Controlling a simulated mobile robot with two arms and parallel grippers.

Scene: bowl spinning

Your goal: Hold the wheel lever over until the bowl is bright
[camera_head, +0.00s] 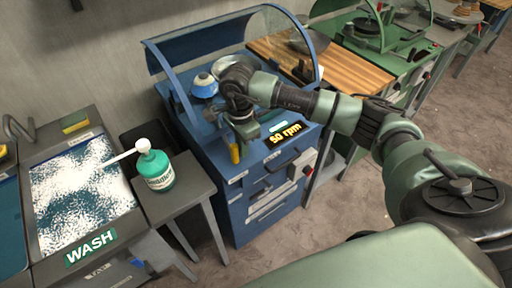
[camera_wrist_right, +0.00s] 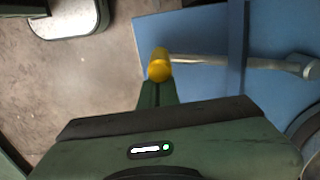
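A blue bench machine (camera_head: 240,190) with a curved clear hood stands at the centre of the head view; its display (camera_head: 285,134) reads 50 rpm. A pale grey bowl-like form (camera_head: 232,64) shows under the hood, partly behind my right arm. The lever's yellow knob (camera_wrist_right: 160,65) sits at my right fingertips in the right wrist view, on a metal rod (camera_wrist_right: 230,62). The yellow knob also shows in the head view (camera_head: 235,153). My right gripper (camera_wrist_right: 157,88) has its fingers together against the knob; I cannot tell whether they grip it. My left gripper is not in view.
A rounded blue-and-white piece (camera_head: 204,86) sits left of the bowl-like form. At left are a WASH station (camera_head: 90,245) and a green bottle (camera_head: 155,168) on a small grey table (camera_head: 190,190). A green machine (camera_head: 375,35) stands beyond a wooden top. Floor is open in front.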

